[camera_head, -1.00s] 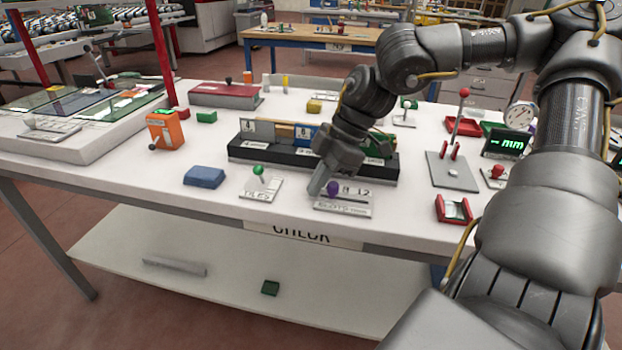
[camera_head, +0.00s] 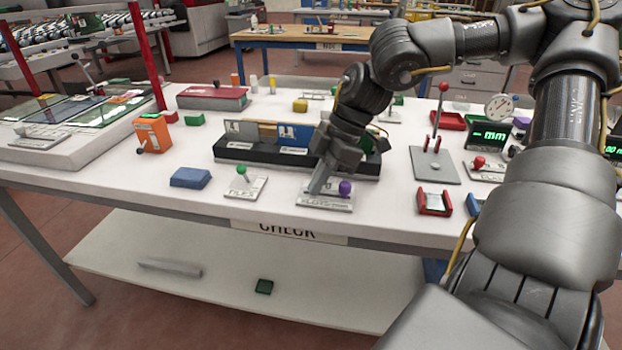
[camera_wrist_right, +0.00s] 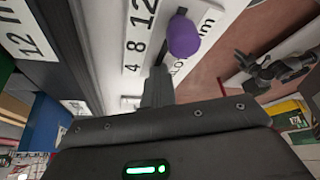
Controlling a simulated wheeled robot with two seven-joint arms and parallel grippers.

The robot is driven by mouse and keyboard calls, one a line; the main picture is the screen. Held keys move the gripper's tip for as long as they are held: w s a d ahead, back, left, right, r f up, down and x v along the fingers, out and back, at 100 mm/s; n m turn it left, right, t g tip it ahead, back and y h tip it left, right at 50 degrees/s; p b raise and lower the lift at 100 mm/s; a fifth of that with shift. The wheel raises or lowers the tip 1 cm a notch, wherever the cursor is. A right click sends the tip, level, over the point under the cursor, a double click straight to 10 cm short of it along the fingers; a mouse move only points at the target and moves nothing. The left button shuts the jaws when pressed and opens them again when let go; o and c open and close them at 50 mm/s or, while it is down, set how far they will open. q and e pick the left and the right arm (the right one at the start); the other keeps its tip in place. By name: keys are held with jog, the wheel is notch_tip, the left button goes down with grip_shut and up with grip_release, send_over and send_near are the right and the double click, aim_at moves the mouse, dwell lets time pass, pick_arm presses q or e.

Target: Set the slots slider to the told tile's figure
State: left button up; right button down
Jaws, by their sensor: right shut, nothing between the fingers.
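The slots slider is a white plate (camera_head: 325,203) at the table's front edge with a purple knob (camera_head: 345,188), now near the plate's right end. In the right wrist view the purple knob (camera_wrist_right: 184,36) stands beside the figures 4, 8 and 12, nearer the 12 end; its foot is hidden, so its exact mark is unclear. My right gripper (camera_head: 318,185) is shut and empty, its tips low over the plate just left of the knob. Contact is unclear. Behind it a black rack (camera_head: 240,155) holds tiles, including a blue tile (camera_head: 293,135) with a small unreadable figure.
A plate with a green knob (camera_head: 241,170) and a blue block (camera_head: 190,178) lie to the left. To the right are a lever plate (camera_head: 434,166), a red-sided holder (camera_head: 434,203) and a green-lit "mm" display (camera_head: 490,134). My right forearm covers the far right.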

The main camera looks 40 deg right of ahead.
jog(key=shift+w+a+r, duration=0.1)
jog(key=shift+w, duration=0.1)
jog(key=shift+w+r+p, duration=0.15)
jog(key=shift+r+p, duration=0.15)
jog(key=shift+p, duration=0.2)
notch_tip(320, 180, up, 6)
jog(key=p, duration=0.4)
jog(key=shift+p, duration=0.4)
jog(key=shift+f, duration=0.1)
